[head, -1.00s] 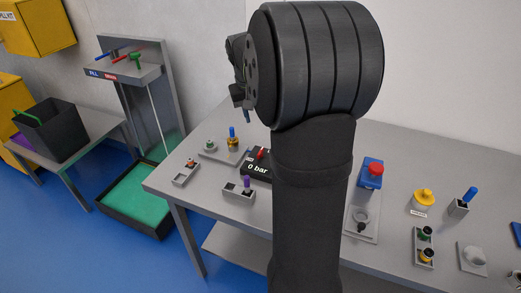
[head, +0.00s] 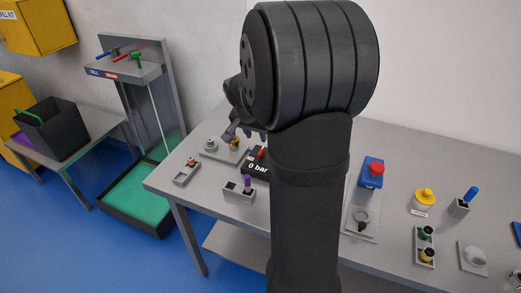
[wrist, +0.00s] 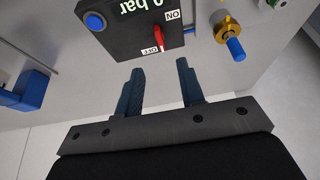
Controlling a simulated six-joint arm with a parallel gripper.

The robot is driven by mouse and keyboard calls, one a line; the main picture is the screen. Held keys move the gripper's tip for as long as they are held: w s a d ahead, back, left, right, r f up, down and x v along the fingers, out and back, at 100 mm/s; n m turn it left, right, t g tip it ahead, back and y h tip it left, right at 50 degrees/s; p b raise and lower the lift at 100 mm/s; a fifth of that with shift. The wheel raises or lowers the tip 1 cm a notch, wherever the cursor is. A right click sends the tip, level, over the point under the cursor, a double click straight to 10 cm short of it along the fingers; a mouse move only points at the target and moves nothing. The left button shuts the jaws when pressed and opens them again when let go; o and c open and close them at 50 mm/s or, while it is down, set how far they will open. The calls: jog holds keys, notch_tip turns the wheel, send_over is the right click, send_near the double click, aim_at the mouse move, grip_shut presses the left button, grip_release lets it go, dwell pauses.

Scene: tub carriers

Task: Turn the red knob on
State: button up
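The red knob (wrist: 160,38) is on a dark box (wrist: 115,38) reading "0 bar", with an ON label (wrist: 173,15) and an OFF label (wrist: 149,50). Its visible end lies close to the OFF label. In the head view, the knob (head: 262,153) and box (head: 250,172) show at the left of my arm, the box partly hidden behind it. My gripper (wrist: 160,66) is open and empty, with its two fingers apart just short of the knob in the wrist view, not touching it. In the head view the gripper is mostly hidden behind my wrist.
A brass valve with a blue handle (wrist: 235,47) stands close to the right of the knob in the wrist view. A blue part (wrist: 32,90) is at the left. In the head view, a small box with a purple lever (head: 246,184) stands in front of the knob's box.

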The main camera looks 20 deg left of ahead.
jog(key=x, duration=1)
jog(key=shift+w+f, duration=0.2)
jog(key=shift+f, duration=0.05)
jog(key=shift+c, duration=0.5)
grip_shut()
